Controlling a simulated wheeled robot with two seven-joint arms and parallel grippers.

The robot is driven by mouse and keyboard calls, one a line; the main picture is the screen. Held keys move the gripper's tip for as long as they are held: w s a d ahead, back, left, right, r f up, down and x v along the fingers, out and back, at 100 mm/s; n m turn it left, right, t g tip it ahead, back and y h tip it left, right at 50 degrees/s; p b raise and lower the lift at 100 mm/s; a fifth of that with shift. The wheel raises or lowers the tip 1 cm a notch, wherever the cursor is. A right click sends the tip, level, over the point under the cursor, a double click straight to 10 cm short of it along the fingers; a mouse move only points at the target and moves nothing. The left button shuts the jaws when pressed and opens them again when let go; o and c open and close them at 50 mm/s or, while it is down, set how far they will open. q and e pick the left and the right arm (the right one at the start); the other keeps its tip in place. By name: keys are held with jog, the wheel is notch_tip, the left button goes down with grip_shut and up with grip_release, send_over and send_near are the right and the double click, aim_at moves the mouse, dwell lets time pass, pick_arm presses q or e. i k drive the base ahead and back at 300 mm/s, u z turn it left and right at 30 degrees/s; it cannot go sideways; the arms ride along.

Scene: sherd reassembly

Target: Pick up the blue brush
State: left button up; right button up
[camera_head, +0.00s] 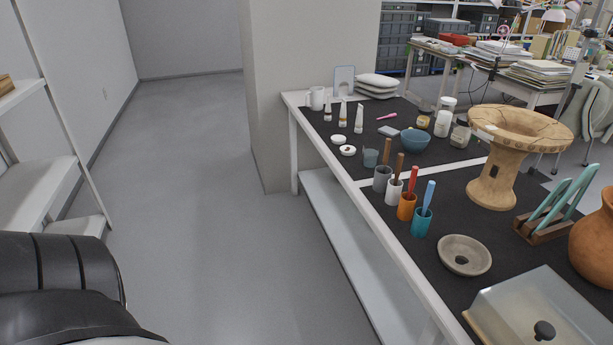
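The blue brush (428,195) stands upright, slightly tilted, in a teal cup (421,223) near the left edge of the worktable. Only its blue handle shows; its lower end is hidden inside the cup. Neither of my grippers is in view. A black and grey part at the lower left looks like my own body, well apart from the table.
Beside the teal cup stand an orange cup (406,206) with a red brush (413,179), a white cup (393,193) and a grey cup (382,179). The floor left is clear.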

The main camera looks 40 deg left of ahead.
aim_at(431, 185)
jog(key=u, duration=1.3)
jog(key=i, duration=0.45)
